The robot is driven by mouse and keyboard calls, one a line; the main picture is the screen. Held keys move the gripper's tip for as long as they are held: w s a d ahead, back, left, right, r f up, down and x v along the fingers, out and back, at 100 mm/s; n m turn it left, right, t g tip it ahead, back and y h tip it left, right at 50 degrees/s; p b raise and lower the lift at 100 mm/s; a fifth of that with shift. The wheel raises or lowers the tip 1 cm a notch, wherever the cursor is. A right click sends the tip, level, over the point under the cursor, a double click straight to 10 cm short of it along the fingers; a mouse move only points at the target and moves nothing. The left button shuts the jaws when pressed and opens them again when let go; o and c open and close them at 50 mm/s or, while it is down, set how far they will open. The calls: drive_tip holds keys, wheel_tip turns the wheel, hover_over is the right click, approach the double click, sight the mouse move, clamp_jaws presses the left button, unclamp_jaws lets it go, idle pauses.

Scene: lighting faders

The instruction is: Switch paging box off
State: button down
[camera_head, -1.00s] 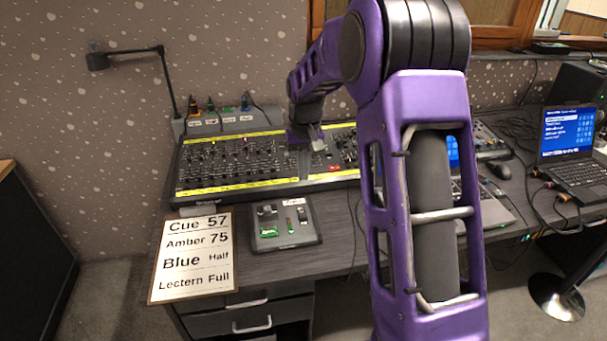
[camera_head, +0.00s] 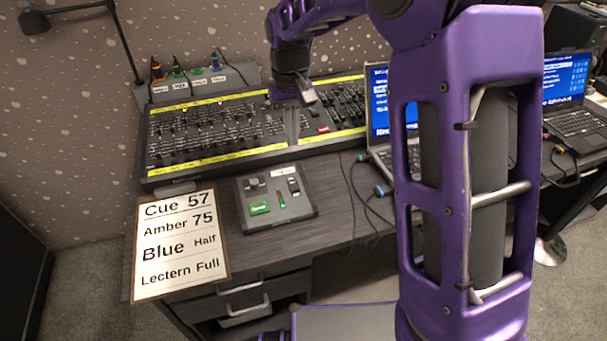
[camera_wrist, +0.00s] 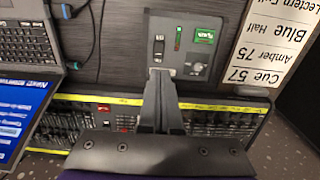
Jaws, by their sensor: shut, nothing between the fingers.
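The paging box (camera_head: 268,215) is a small dark grey box on the desk in front of the mixing desk. It has a green button (camera_head: 259,208), a thin indicator strip (camera_head: 281,199), a dark knob and a small black switch (camera_head: 294,186) on its right side. In the wrist view the paging box (camera_wrist: 222,25) appears turned around, with the switch (camera_wrist: 158,47) on its left. My gripper (camera_head: 310,99) is above the mixing desk, behind the box. Its fingers (camera_wrist: 157,73) are shut and empty. They overlap the box's near edge in the wrist view, with no visible contact.
The mixing desk (camera_head: 218,160) with many faders stands behind the box. A cue sheet (camera_head: 180,245) lies to the left. A laptop (camera_head: 380,105) and cables (camera_head: 366,205) are to the right. A lamp (camera_head: 120,40) stands at the back left. Bare desk surrounds the box's front.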

sight(294, 188)
idle(0.3)
wheel_tip(294, 188, down, 14)
drive_tip(key=shift+b, duration=1.2)
